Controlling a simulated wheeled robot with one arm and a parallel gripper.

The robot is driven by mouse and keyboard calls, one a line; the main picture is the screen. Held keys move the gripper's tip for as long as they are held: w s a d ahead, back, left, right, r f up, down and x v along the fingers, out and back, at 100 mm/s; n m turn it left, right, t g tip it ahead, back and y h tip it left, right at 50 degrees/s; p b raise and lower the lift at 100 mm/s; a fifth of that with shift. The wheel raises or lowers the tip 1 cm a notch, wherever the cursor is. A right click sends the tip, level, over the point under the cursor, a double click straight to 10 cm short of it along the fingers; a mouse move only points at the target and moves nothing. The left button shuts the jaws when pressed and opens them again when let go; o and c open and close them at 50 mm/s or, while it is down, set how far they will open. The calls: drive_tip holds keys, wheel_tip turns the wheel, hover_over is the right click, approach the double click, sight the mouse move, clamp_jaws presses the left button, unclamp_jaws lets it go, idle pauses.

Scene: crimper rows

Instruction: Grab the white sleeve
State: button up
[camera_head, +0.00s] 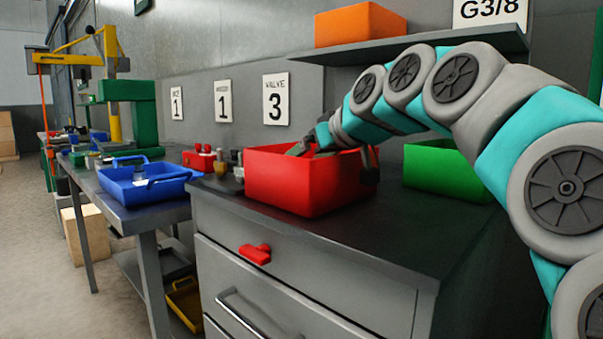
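I cannot make out a white sleeve for certain in the head view. My gripper (300,148) is small and dark at the end of the teal and grey arm. It is at the left part of the open top of a red bin (300,185) on the grey cabinet. The bin's walls hide most of what is inside. I cannot tell whether the fingers are apart or hold anything. Several small fittings (221,166) stand on the worktop just left of the bin; they are too small to identify.
A green bin (440,172) stands right of the red one, partly behind my arm. A shelf (430,47) with an orange bin (358,25) hangs above. A blue tray (145,186) sits on the left table. The cabinet's front worktop (350,235) is clear.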

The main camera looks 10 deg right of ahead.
drive_tip(key=c, duration=1.5)
